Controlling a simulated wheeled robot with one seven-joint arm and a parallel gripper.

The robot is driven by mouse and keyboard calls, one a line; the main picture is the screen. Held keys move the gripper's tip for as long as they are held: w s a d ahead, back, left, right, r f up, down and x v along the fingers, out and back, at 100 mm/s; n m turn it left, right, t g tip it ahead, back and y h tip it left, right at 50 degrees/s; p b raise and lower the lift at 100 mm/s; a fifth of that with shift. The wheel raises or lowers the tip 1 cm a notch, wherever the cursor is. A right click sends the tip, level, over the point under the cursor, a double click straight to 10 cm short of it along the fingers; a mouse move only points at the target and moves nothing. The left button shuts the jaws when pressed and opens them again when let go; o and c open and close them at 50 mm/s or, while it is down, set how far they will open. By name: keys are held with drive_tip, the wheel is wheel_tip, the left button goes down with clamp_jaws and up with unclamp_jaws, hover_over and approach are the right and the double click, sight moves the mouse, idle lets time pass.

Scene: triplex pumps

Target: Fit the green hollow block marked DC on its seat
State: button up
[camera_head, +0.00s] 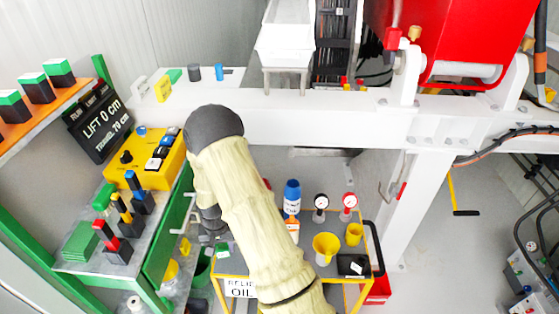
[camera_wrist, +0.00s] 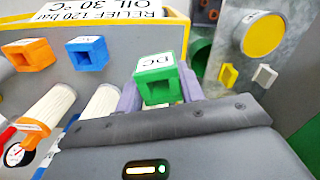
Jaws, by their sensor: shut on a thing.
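In the head view my gripper (camera_head: 212,222) hangs beside the yellow-framed cart, partly hidden by my arm; I cannot make out the block there clearly. I cannot tell which part is the green block's seat.
A grey panel with a yellow disc (camera_wrist: 264,35) is at the right. On the cart (camera_head: 322,272) stand a blue bottle (camera_head: 292,192), gauges and yellow cups. The green-edged bench (camera_head: 150,268) is left of my gripper.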

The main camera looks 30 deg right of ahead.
drive_tip(key=s+f+n+p, duration=0.3)
drive_tip(key=s+n+p, duration=0.1)
drive_tip(key=p, duration=0.6)
drive_tip(key=shift+a+f, duration=0.1)
drive_tip(key=shift+f, duration=0.25)
drive_tip(key=shift+s+f+n+p, duration=0.3)
drive_tip(key=shift+s+f+p, duration=0.15)
drive_tip(key=shift+f, duration=0.2)
drive_tip(key=shift+w, duration=0.1)
